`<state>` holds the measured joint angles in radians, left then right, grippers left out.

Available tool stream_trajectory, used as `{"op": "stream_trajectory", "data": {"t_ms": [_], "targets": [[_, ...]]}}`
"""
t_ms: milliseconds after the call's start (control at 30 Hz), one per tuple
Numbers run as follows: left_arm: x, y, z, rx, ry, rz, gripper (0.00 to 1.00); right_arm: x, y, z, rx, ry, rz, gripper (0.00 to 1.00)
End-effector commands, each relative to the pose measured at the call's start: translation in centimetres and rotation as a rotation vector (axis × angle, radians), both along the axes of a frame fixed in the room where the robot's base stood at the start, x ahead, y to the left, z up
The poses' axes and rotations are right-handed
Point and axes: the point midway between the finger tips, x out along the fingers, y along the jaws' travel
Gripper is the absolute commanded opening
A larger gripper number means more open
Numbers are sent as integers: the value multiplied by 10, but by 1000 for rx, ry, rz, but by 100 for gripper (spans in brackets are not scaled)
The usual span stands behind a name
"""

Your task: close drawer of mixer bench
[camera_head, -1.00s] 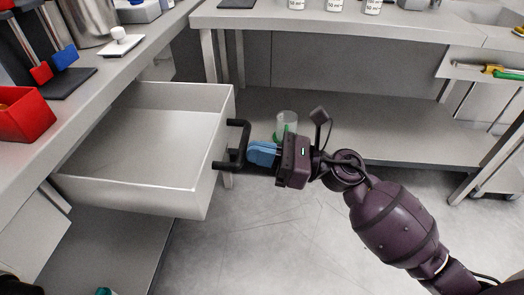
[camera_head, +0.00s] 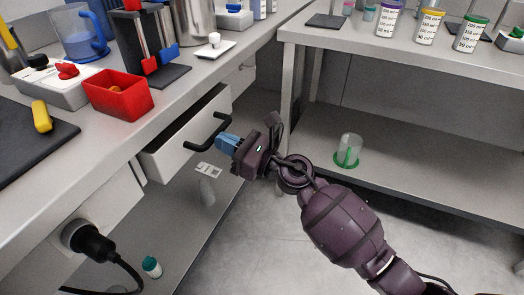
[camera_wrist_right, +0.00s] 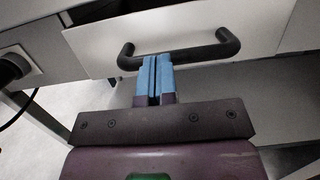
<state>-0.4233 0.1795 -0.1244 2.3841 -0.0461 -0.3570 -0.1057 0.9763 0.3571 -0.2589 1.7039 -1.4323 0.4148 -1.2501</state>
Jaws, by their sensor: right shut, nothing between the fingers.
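The drawer (camera_head: 183,150) of the mixer bench (camera_head: 175,95) is white and stands partly open, with a narrow strip of its inside showing in the head view. Its black bar handle (camera_head: 209,133) faces right. The drawer front (camera_wrist_right: 185,38) and the handle (camera_wrist_right: 180,58) also show in the right wrist view. My right gripper (camera_head: 224,139) has blue fingers, shut and empty, with the tips at the middle of the handle. In the right wrist view the fingertips (camera_wrist_right: 155,62) meet or nearly meet the bar; contact is unclear. My left gripper is not in view.
On the bench top stand a red bin (camera_head: 118,97), a blue-handled jug (camera_head: 80,38) and a white dish (camera_head: 214,48). A black plug (camera_head: 88,241) with a cable is below the drawer at left.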

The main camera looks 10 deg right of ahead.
Motion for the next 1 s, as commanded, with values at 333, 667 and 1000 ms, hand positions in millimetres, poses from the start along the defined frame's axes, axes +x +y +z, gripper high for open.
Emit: {"op": "stream_trajectory", "data": {"t_ms": [333,667,1000], "targets": [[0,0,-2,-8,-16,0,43,28,42,-2,0,2,-1,0],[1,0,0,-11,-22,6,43,32,47,0,1,0,-2,0],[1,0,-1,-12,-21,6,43,32,44,0,2,-2,-2,0]]}}
